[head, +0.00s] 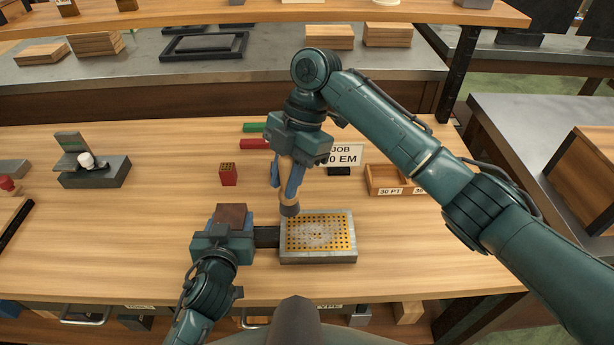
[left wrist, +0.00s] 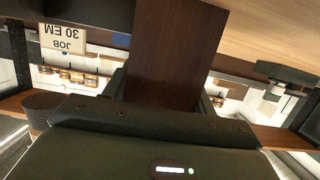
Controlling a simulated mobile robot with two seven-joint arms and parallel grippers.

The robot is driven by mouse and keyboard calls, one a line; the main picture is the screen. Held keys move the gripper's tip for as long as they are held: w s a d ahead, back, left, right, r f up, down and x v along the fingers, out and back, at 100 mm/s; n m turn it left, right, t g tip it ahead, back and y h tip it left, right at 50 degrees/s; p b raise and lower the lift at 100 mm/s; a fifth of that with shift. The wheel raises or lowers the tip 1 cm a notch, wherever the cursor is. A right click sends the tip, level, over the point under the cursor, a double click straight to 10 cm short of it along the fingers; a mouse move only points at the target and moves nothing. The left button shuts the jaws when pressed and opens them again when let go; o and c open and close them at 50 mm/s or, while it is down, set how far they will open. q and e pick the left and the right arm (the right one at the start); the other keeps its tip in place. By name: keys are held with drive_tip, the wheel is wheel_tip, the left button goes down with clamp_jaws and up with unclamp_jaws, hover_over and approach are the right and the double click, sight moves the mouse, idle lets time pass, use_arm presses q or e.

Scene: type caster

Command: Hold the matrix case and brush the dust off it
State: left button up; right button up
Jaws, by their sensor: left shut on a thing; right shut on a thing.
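The matrix case (head: 318,257) is a flat grey metal frame with a yellow, dark-dotted grid, lying at the front of the wooden table. A pale dusty patch covers the middle of its grid. My left gripper (head: 248,236) is at its left side, shut on the case's dark handle (head: 267,237); dark brown wood also fills the space between the fingers in the left wrist view (left wrist: 175,60). My right gripper (head: 286,178) is shut on a wooden brush (head: 288,195), held head-down. The dark brush end is at the case's upper left corner; I cannot tell whether it touches.
A small red block (head: 228,175) stands behind the case. Behind it are green and red bars, a JOB 30 EM sign (head: 345,156) and a wooden tray (head: 386,180). A grey device (head: 93,168) sits at the left. The table right of the case is clear.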

sight(288, 207)
drive_tip(key=shift+f, duration=3.2)
drive_tip(key=shift+d+f, duration=0.25)
drive_tip(key=shift+f, duration=0.5)
drive_tip(key=shift+d, duration=5.65)
drive_tip(key=shift+a, duration=5.85)
drive_tip(key=shift+w+a, duration=0.15)
drive_tip(key=shift+w, duration=0.1)
drive_tip(key=shift+w+d, duration=0.2)
drive_tip(key=shift+d, duration=0.45)
drive_tip(key=shift+w+d, duration=0.2)
drive_tip(key=shift+d, duration=5.25)
drive_tip(key=shift+a, duration=6.1)
drive_tip(key=shift+r, duration=4.05)
